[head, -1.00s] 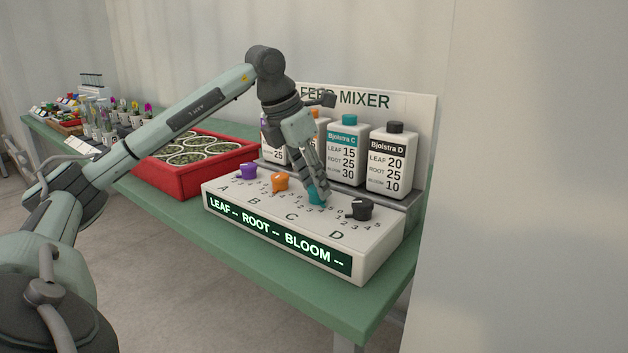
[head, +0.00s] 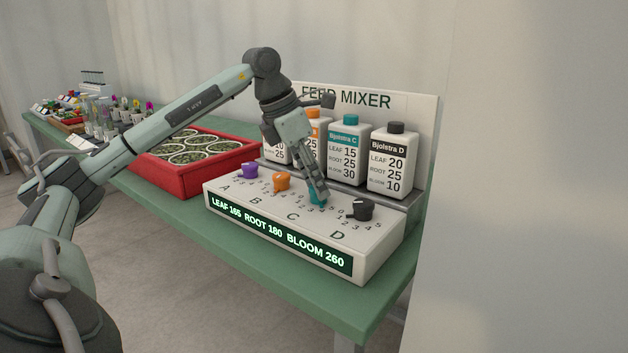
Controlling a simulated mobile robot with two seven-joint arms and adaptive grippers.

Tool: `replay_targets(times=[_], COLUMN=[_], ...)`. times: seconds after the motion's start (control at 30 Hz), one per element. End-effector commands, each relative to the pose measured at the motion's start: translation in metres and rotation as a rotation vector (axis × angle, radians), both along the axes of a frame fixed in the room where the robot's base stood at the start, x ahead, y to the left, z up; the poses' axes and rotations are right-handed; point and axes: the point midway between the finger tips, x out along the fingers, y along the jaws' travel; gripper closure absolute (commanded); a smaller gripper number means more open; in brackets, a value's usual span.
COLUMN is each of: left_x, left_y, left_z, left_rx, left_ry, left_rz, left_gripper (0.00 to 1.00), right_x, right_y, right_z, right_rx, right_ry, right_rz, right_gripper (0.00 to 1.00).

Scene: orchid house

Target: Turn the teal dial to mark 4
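The teal dial (head: 316,198) stands above the letter C on the white feed mixer box (head: 375,240), between an orange dial (head: 281,181) and a black dial (head: 361,209). My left gripper (head: 317,194) points down onto the teal dial, with its fingers shut around it. The fingers partly hide the dial and its marks, so I cannot tell which number it points to. The green display (head: 278,234) reads LEAF 165, ROOT 180, BLOOM 260. My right gripper is not in view.
A purple dial (head: 249,170) sits at the left of the box. Feed bottles, including Bjolstra C (head: 343,150) and Bjolstra D (head: 393,160), stand behind the dials. A red tray (head: 172,183) of round pots is left of the box on the green bench (head: 372,303).

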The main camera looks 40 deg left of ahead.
Motion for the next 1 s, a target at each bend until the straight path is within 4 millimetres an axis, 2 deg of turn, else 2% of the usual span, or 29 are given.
replay_targets(times=[0.03, 0.1, 0.13, 0.47, 0.57, 1.0], left_x=[0.0, 0.0, 0.0, -0.001, -0.004, -0.035], left_y=[0.0, 0.0, 0.0, 0.001, 0.002, 0.015], left_z=[0.0, 0.0, 0.0, 0.004, 0.015, 0.095], left_rx=[0.0, 0.0, 0.0, 0.0, 0.0, -0.002], left_ry=[-0.001, 0.0, 0.0, -0.001, -0.004, -0.006], left_rz=[0.0, 0.0, 0.0, 0.001, 0.002, 0.0], left_gripper=[0.55, 0.46, 0.46, 0.46, 0.46, 0.46], right_x=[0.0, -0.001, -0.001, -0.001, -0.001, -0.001], right_y=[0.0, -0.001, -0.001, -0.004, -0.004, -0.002], right_z=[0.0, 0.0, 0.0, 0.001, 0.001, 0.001], right_rx=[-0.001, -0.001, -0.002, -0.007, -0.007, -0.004], right_ry=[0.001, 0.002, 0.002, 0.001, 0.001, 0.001], right_rz=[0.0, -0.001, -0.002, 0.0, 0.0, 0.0], right_gripper=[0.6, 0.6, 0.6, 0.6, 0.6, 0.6])
